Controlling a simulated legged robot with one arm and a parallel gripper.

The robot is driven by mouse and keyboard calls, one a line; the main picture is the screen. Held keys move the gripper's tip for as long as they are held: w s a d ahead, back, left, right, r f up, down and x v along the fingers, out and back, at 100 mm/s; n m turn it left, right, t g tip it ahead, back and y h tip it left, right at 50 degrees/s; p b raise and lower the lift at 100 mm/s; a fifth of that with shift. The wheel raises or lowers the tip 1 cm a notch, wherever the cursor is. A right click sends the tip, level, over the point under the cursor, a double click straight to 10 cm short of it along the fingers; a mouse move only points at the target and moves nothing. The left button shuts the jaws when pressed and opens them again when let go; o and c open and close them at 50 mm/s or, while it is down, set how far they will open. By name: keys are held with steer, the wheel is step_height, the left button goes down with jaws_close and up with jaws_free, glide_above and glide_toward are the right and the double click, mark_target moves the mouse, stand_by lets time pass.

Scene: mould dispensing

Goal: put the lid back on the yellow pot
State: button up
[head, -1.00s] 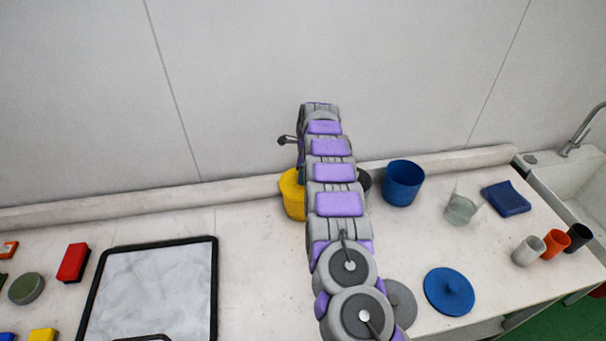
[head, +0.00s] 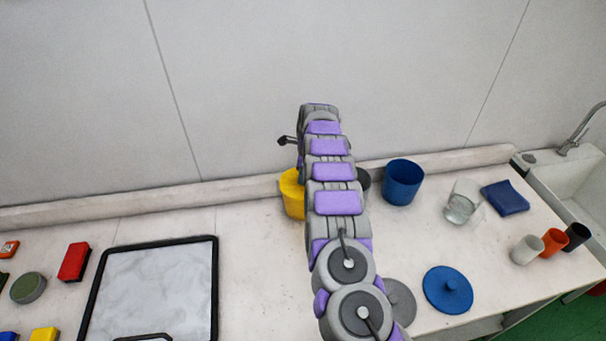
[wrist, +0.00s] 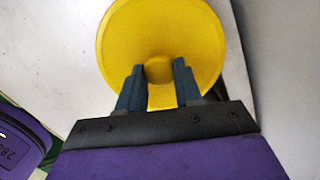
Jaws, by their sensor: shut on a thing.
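The yellow pot (head: 292,196) stands at the back of the counter in the head view, its right side hidden behind my arm. In the wrist view the round yellow lid (wrist: 125,45) fills the top middle, with its knob between the two dark fingers. My gripper (wrist: 158,78) is shut on the lid's knob. In the head view my gripper is hidden behind my arm. I cannot tell whether the lid rests on the pot's rim or is held just above it.
A blue pot (head: 402,183) stands right of my arm, with a dark pot (head: 363,179) partly hidden beside it. A blue lid (head: 448,289) and a grey lid (head: 400,302) lie in front. A glass (head: 460,207) stands farther right. The wall is close behind.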

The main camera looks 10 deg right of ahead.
steer(key=shift+p, duration=0.35)
stand_by(0.6)
steer(key=o, duration=1.6)
steer(key=shift+r, duration=0.1)
steer(key=shift+r+p, duration=1.7)
steer(key=shift+r, duration=1.7)
steer(key=shift+c, duration=0.4)
jaws_close()
